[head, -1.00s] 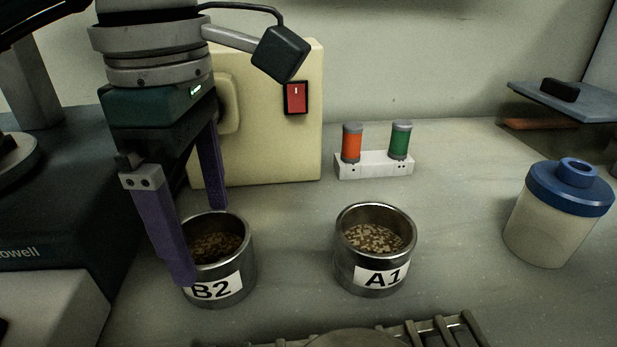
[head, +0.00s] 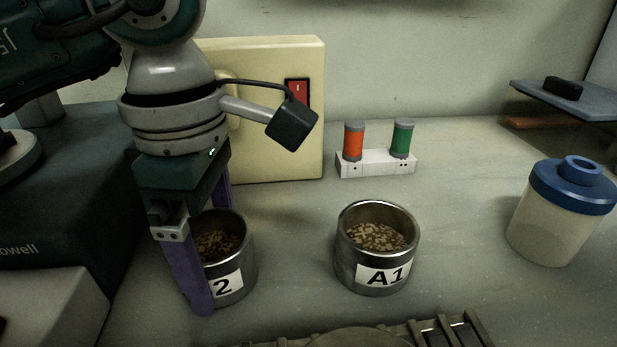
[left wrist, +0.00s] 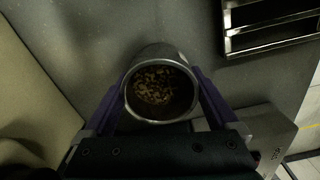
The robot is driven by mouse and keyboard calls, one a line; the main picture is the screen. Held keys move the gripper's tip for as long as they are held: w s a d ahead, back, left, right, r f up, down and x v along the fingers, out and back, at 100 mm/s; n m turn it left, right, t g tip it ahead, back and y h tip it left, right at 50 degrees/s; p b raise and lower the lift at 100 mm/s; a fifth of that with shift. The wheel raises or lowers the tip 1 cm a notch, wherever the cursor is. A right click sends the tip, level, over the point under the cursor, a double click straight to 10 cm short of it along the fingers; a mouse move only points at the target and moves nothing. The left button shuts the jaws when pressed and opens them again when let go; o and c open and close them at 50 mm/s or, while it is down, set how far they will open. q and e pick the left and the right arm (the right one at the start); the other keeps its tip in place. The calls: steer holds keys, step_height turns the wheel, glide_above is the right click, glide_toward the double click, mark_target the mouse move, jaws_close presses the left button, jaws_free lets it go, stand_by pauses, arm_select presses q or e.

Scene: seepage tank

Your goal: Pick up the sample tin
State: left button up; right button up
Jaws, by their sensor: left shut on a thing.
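Two open metal sample tins filled with coarse brown grains stand on the grey bench. The tin labelled A1 (head: 377,272) stands upright near the middle, with nothing touching it. The left tin, B2 (head: 236,268), has its label partly hidden by a purple finger, so only the 2 shows. My left gripper (head: 209,250) reaches down from above with one finger on each side of this tin, shut on it. In the left wrist view the same tin (left wrist: 160,112) sits between the two purple fingers (left wrist: 162,100). I cannot tell whether it is clear of the bench. My right gripper is not in view.
A cream box with a red switch (head: 297,93) stands behind my gripper. A white block with an orange (head: 354,141) and a green cylinder (head: 402,138) is behind A1. A blue-lidded jar (head: 556,218) is at right. A slatted metal rack (head: 452,330) lies at the front.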

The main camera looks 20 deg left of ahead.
arm_select(q)
steer(key=c, duration=0.4)
steer(key=shift+r, duration=0.15)
